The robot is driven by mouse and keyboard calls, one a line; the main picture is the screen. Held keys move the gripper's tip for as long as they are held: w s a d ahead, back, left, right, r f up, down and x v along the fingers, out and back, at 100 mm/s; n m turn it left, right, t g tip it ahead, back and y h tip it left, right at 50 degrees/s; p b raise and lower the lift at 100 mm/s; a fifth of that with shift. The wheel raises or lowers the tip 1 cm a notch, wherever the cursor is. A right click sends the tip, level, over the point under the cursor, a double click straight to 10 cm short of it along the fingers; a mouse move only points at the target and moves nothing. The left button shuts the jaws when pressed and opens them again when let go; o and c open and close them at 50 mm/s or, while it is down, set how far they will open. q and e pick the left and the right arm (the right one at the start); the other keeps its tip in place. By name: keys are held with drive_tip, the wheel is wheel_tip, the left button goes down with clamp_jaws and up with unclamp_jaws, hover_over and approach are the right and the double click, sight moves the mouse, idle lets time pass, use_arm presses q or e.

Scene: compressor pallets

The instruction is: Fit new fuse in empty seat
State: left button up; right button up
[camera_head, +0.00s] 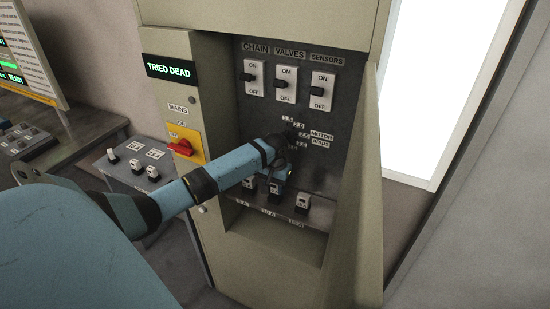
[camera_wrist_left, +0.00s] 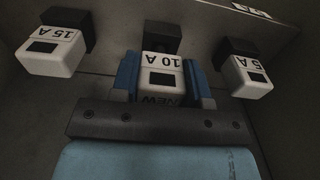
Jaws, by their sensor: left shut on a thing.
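My left gripper (camera_head: 279,180) reaches into the open cabinet. In the left wrist view its two blue fingers (camera_wrist_left: 160,82) are shut on the white fuse marked 10 A and NEW (camera_wrist_left: 162,72). A dark seat (camera_wrist_left: 155,38) is right behind this fuse, in line with it. I cannot tell whether the fuse is fully home. A 15 A fuse (camera_wrist_left: 50,50) sits in its dark seat on the left of the wrist view, and a 5 A fuse (camera_wrist_left: 249,77) in its seat on the right. My right gripper is not in view.
Above the fuse row are three toggle switches (camera_head: 286,84) and a motor amps dial, partly hidden by my arm. A red mains handle (camera_head: 181,147) is on the cabinet front. A side shelf (camera_head: 125,175) holds several small parts. The open door (camera_head: 358,200) bounds the right.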

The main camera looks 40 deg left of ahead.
use_arm(q)
drive_tip(key=shift+f, duration=0.85)
drive_tip(key=o, duration=1.3)
wheel_tip(320, 180, up, 13)
drive_tip(key=shift+f+b, duration=0.15)
drive_tip(key=shift+b, duration=0.8)
drive_tip(key=shift+r, duration=0.55)
